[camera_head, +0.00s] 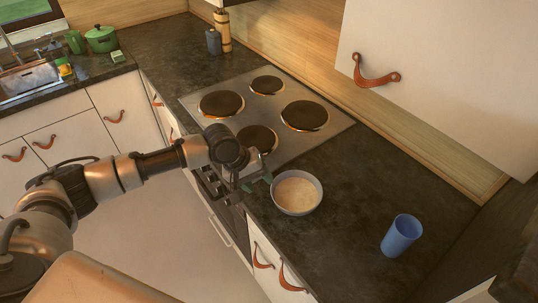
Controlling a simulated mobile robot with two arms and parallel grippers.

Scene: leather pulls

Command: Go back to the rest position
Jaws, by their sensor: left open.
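My left arm comes in from the left side of the picture and reaches over the counter's front edge. My left gripper (257,182) is open, at the left rim of a grey bowl (297,192) with pale, creamy contents. I cannot tell whether a finger touches the bowl's rim. The bowl stands upright on the dark countertop (340,170), in front of the stove. My right gripper is out of view.
A blue cup (401,235) stands to the right of the bowl. A cooktop (283,97) with dark burners lies behind it. A white wall cabinet (440,70) hangs at upper right. A green pot (101,39) stands by the sink (28,78). Counter between bowl and cup is clear.

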